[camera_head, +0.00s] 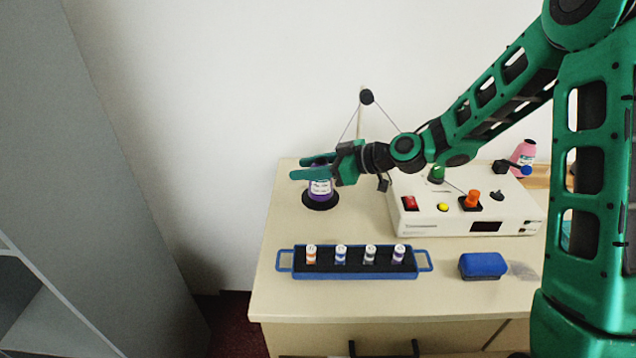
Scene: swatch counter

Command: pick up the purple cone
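The purple cone (320,196), with a white label, stands upright on a round black base at the back left of the counter. My gripper (298,168) reaches in from the right at the height of its upper part. One finger is on the far side and one on the near side, with a purple strip showing between them. The near finger hides part of the cone's top. The fingers are apart, but I cannot tell whether they touch the cone.
A blue tray (284,262) with several small spools lies in front of the cone. A white box (440,220) with coloured knobs stands to the right, with a pink cone (523,152) behind it. A blue block (483,265) lies at front right. A thin stand (361,120) rises behind my gripper.

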